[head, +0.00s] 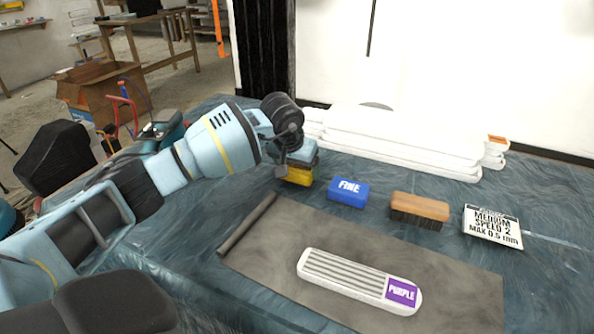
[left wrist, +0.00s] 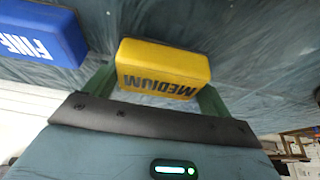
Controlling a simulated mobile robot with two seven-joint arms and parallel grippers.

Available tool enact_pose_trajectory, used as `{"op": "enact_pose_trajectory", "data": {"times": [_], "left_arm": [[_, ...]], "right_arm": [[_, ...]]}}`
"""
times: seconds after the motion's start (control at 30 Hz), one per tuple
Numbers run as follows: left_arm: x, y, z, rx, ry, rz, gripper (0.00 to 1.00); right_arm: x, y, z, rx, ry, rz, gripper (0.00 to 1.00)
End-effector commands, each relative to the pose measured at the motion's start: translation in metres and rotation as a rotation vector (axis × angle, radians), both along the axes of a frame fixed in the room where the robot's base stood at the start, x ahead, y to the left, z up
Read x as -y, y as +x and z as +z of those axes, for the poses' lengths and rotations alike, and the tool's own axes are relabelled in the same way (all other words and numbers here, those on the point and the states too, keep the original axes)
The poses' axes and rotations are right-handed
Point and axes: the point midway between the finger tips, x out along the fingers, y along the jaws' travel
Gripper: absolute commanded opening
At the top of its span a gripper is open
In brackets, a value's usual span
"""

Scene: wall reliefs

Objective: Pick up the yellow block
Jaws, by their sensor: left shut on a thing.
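The yellow block (head: 299,177) is at the end of my left arm in the head view, partly hidden by my left gripper (head: 297,165). In the left wrist view the yellow block (left wrist: 163,68) bears the word MEDIUM and sits between the two green fingers of my left gripper (left wrist: 158,84). The gripper is shut on it. I cannot tell whether the block is touching the table or slightly above it. My right gripper is in neither view.
A blue FINE block (head: 348,191) stands just right of the yellow one. Further right are a wooden brush (head: 419,210) and a lettered card (head: 492,226). A grey mat (head: 270,262) with a PURPLE-labelled white piece (head: 345,277) lies in front. White slabs (head: 400,145) lie behind.

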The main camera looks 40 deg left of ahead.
Motion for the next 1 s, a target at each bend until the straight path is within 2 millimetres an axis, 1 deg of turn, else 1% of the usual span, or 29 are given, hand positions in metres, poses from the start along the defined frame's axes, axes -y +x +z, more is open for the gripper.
{"op": "enact_pose_trajectory", "data": {"times": [0.13,0.17,0.2,0.43,0.6,0.8,1.0], "left_arm": [[-0.001,0.001,0.026,0.007,0.0,0.001,0.59],[0.0,-0.001,0.029,0.006,0.001,0.0,0.59],[0.001,-0.008,0.026,0.003,0.002,-0.001,0.59],[0.01,-0.048,0.029,0.002,0.003,-0.003,0.59],[0.019,-0.081,0.032,0.001,0.003,-0.003,0.59],[0.028,-0.118,0.035,0.001,0.002,-0.002,0.59],[0.034,-0.142,0.038,0.002,0.002,-0.001,0.59]], "right_arm": [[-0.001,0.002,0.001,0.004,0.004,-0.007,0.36],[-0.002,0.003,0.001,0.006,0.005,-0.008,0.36],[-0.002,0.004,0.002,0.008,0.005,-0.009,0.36],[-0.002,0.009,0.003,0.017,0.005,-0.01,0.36],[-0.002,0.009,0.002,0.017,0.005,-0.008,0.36],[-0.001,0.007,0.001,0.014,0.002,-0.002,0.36],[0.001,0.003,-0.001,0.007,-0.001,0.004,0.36]]}}
